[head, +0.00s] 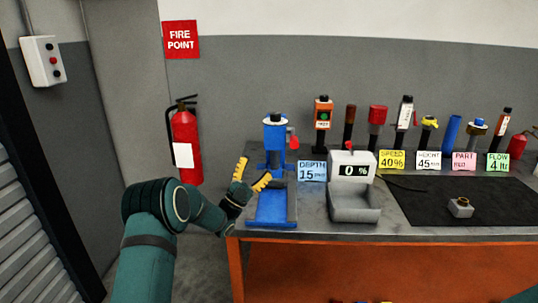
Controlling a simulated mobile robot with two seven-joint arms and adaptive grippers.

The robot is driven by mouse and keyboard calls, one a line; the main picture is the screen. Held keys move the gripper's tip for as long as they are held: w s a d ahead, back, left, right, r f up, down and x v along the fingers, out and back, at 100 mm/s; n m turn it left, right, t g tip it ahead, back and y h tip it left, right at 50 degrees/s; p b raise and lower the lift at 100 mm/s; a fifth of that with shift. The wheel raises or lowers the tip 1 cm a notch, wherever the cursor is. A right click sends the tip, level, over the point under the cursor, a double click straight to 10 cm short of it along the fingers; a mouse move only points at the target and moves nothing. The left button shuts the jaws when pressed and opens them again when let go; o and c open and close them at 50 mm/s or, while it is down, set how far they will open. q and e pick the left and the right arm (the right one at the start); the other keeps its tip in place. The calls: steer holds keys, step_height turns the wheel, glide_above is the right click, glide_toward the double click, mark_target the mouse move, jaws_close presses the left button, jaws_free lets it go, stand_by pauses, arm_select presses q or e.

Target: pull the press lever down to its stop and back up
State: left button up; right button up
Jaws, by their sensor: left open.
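A blue press (271,209) stands at the left end of the workbench, with a blue base and a column topped by a pale ring. Its press lever (293,142) shows as a red knob on the right side of the column near the top. My left gripper (253,174) has yellow fingertips, spread apart and empty. In the picture it is just left of the press, lower than the red knob and apart from it. I cannot tell its exact depth. My right gripper is not in view.
A depth card (312,171) and a grey gauge reading 0 % (353,188) stand right of the press. Several upright tools and cards line the bench's back. A dark mat (430,205) holds a small metal block (460,207). A fire extinguisher (186,143) hangs at left.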

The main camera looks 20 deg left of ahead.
mark_target(295, 137)
arm_select(q)
steer(key=d+n+g+y+p, duration=0.1)
steer(key=d+n+y+p, duration=0.75)
steer(key=n+y, duration=0.9)
steer(key=shift+m+y, duration=0.55)
steer(key=shift+y, duration=0.1)
steer(key=x, duration=0.4)
steer(key=d+b+x, duration=0.1)
steer(key=x, duration=0.8)
steer(key=shift+w+d+r+b, duration=0.3)
steer(key=shift+w+d+b, duration=0.05)
steer(key=shift+b, duration=0.05)
jaws_close()
